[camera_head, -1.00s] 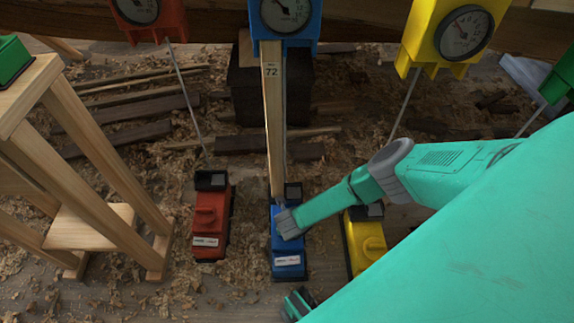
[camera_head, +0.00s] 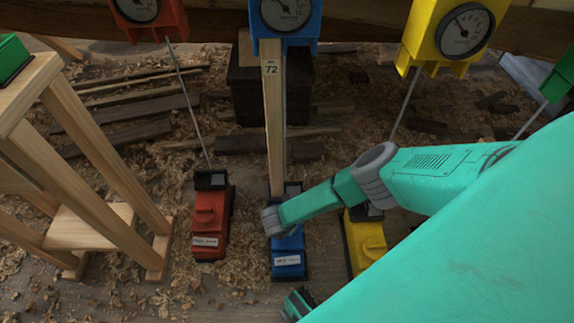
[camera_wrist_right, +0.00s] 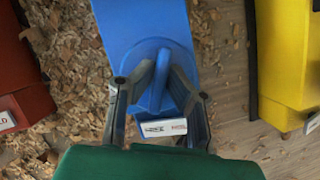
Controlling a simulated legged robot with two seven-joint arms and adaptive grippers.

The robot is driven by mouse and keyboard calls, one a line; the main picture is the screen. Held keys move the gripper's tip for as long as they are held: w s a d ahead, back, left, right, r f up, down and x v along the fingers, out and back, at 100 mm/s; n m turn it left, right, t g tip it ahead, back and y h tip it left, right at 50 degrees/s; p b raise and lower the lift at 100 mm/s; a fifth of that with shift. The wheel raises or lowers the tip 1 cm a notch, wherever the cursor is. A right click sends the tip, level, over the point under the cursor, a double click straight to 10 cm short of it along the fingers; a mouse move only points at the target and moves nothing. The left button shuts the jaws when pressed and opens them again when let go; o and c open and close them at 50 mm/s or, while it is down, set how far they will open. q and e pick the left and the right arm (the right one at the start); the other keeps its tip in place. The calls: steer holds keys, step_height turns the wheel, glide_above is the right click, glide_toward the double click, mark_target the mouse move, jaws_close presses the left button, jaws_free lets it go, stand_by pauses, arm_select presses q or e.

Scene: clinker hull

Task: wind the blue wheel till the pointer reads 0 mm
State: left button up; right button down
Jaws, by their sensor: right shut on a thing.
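The blue wheel (camera_wrist_right: 157,84) shows in the right wrist view as a round disc with a raised grip bar on the blue unit (camera_head: 289,262). My right gripper (camera_wrist_right: 142,76) is shut on the bar, with one finger on each side. In the head view the right gripper (camera_head: 271,219) reaches the blue unit from the right and hides the wheel. The blue gauge (camera_head: 287,12) is at the top, cut by the picture edge; its pointer's reading is too small to tell. My left gripper is not in view.
A wooden post (camera_head: 273,130) marked 72 runs from the gauge to the blue unit. A red unit (camera_head: 210,220) stands to the left and a yellow unit (camera_head: 366,245) to the right, close to my arm. A wooden stand (camera_head: 90,215) is at the left.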

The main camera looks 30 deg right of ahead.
steer(key=c, duration=1.6)
jaws_free()
steer(key=v, duration=1.1)
steer(key=shift+a+r, duration=0.15)
steer(key=shift+r, duration=0.25)
